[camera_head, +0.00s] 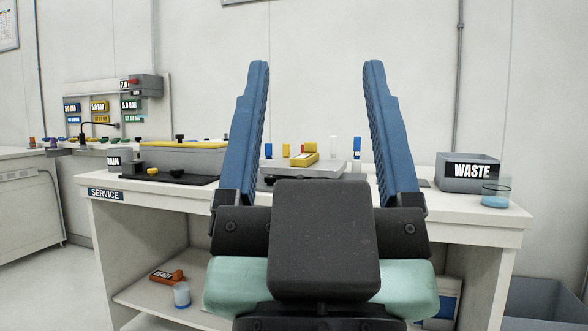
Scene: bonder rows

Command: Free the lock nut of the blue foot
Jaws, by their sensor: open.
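My gripper (315,66) fills the middle of the view, its two blue ribbed fingers pointing up and wide apart. Nothing is held between them. Behind it stands the white service bench (468,220). No blue foot or lock nut can be made out for sure. Small blue pieces show between the fingers on the bench: one left of centre (285,150) and one near the right finger (357,147). A small blue piece (53,142) also sits on the far left bench, too small to identify. My gripper hides part of the bench top.
A grey waste bin (452,181) and a beaker of blue liquid (495,197) stand at the bench's right end. A yellow block (304,159) lies mid-bench. Open floor lies at left.

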